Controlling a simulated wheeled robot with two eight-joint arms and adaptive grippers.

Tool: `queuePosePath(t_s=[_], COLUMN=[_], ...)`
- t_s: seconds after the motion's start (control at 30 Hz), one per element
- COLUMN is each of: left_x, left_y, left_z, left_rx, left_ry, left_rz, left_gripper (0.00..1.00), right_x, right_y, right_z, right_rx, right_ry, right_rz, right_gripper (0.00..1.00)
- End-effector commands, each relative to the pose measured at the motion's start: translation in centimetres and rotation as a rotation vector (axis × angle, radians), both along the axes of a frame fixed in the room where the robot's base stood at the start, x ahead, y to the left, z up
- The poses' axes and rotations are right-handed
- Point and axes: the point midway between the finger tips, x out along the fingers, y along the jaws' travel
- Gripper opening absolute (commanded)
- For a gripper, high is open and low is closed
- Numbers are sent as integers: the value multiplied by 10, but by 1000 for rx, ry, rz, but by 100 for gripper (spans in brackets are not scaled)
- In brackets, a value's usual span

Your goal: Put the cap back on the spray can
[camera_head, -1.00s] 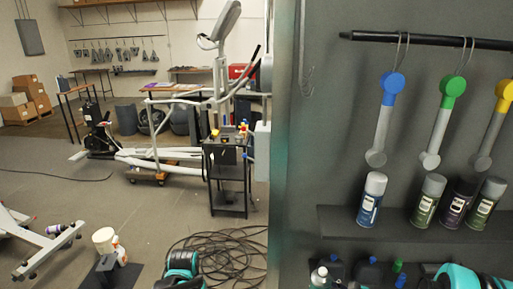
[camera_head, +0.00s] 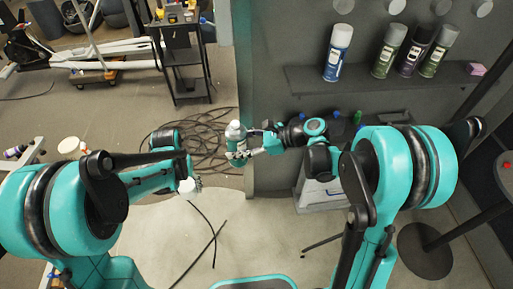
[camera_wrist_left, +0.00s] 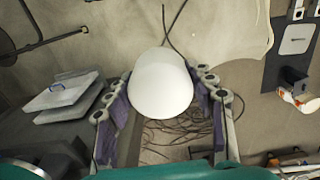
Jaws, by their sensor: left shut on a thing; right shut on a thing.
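A small white cap (camera_head: 187,186) is held by my left gripper (camera_head: 190,183) over the floor. In the left wrist view the white cap (camera_wrist_left: 160,85) fills the space between the purple-padded fingers of my left gripper (camera_wrist_left: 165,105). A pale can with a teal-green label (camera_head: 235,132), apparently the spray can, is held upright by my right gripper (camera_head: 240,156). The can is up and to the right of the cap, clearly apart from it. The can's top is too small to make out in detail. The can is not identifiable in the left wrist view.
A dark wall shelf (camera_head: 300,78) carries several cans, including a blue one (camera_head: 338,52). Coiled black cable (camera_head: 200,140) lies on the floor behind my grippers. A dark cart (camera_head: 185,70) stands at the back. Open space separates my two grippers.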

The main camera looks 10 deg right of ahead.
Motion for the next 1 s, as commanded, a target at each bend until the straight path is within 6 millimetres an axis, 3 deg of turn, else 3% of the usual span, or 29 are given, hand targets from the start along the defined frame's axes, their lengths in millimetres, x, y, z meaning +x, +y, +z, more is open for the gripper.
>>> queuePosePath(t_s=[0.57,0.67,0.77,1.0], left_x=[6,20,39,73], left_y=[-3,-11,-24,-68], left_z=[7,25,56,158], left_rx=[0,0,0,1], left_ry=[0,0,0,0], left_rz=[2,7,16,50], left_gripper=[43,43,43,43], right_x=[0,0,0,0], right_y=[3,3,3,3], right_z=[2,2,2,2], right_rx=[1,1,1,1], right_ry=[-1,-1,-1,-1], right_rz=[4,4,4,4], right_gripper=[14,14,14,14])
